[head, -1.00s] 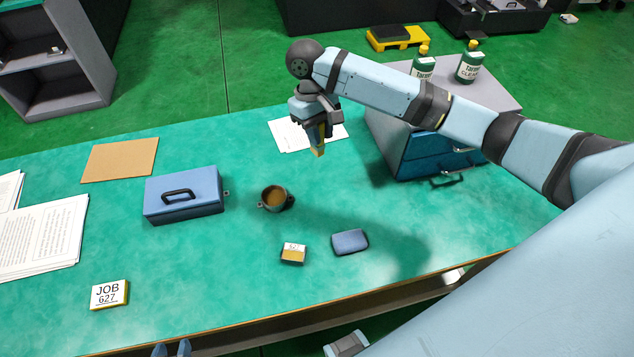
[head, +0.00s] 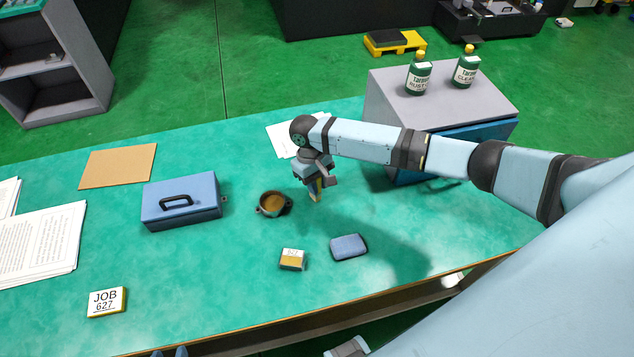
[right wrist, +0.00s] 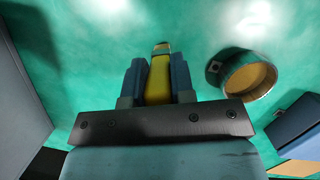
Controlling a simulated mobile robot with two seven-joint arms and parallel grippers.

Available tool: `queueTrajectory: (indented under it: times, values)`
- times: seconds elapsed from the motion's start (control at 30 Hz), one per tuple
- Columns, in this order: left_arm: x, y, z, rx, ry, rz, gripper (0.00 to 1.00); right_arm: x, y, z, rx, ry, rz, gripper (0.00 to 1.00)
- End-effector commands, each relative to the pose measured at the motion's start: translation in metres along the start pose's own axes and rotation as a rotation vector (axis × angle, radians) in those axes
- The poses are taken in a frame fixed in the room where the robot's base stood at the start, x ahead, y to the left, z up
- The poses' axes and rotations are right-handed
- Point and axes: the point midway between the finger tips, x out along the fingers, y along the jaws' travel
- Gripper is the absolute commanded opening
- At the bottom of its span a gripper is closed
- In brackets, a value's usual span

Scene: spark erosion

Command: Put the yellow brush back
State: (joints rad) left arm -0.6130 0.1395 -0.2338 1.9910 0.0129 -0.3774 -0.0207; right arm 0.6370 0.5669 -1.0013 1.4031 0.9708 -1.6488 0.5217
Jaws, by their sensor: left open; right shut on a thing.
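The yellow brush (head: 314,191) is in my right gripper (head: 313,185), just right of a small dark pot with brown contents (head: 273,205). In the right wrist view the brush (right wrist: 159,80) stands between the two blue fingers of my right gripper (right wrist: 159,85), which are shut on it. The pot (right wrist: 247,76) shows to the right there, apart from the brush. The brush's lower end is small and partly hidden in the head view. My left gripper (head: 170,353) shows only its fingertips at the bottom edge, apart and empty.
A blue toolbox (head: 181,200) stands left of the pot. A small yellow-and-white box (head: 292,259) and a blue pad (head: 349,247) lie in front. A grey cabinet with blue drawers (head: 400,95) stands at the back right, bottles on top. Green tabletop is clear around the brush.

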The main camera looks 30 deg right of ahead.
Motion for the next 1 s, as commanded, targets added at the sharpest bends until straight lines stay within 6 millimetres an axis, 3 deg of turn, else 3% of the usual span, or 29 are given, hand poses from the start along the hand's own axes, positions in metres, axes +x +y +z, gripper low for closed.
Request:
queueTrajectory:
  times: [0.33,0.37,0.47,0.8,1.0]
  values:
    - [-0.001,0.001,-0.002,-0.001,0.002,0.002,0.43,0.003,0.000,-0.001,0.001,-0.001,-0.001,0.00]
    - [-0.001,0.001,-0.002,-0.001,0.002,0.002,0.43,0.003,0.000,-0.001,0.001,0.000,-0.001,0.28]
    - [-0.001,0.001,-0.002,-0.001,0.003,0.002,0.43,0.003,0.000,-0.001,0.001,0.000,-0.001,0.48]
    - [-0.001,0.001,-0.001,-0.001,0.003,0.002,0.43,-0.001,0.000,0.000,0.000,0.002,0.000,0.48]
    - [0.000,0.001,0.001,-0.001,0.002,0.002,0.43,-0.033,0.000,-0.001,0.000,0.004,-0.002,0.48]
